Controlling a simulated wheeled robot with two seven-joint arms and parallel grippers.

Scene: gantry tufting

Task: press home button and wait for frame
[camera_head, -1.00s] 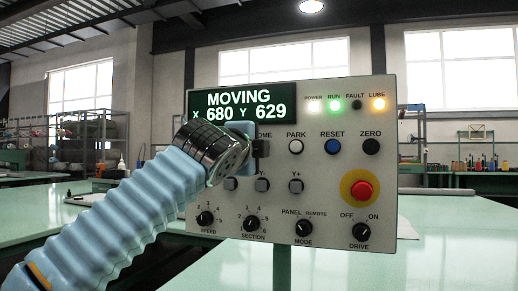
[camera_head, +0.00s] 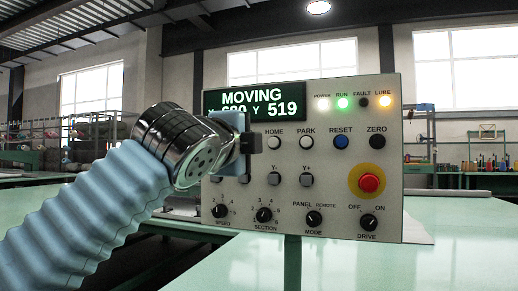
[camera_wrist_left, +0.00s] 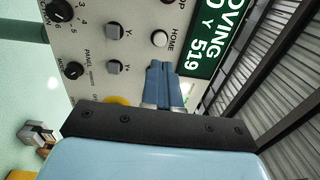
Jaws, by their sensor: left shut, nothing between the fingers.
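The grey control panel (camera_head: 330,222) stands upright with a green-lit display (camera_head: 253,105) reading MOVING, Y 519; its X value is partly hidden by my arm. The white HOME button (camera_head: 274,142) is uncovered below the display; it also shows in the left wrist view (camera_wrist_left: 160,39). My left gripper (camera_head: 250,143) is just left of the HOME button in the head view. In the left wrist view its blue fingers (camera_wrist_left: 163,64) are shut and empty, their tips beside the button and apart from it. My right gripper is not in view.
PARK (camera_head: 306,143), RESET (camera_head: 341,142) and ZERO (camera_head: 377,142) buttons line the same row. A red emergency stop (camera_head: 369,183) sits at right. POWER, RUN and LUBE lamps are lit; FAULT is dark. Pale green tables (camera_head: 462,225) lie around the panel.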

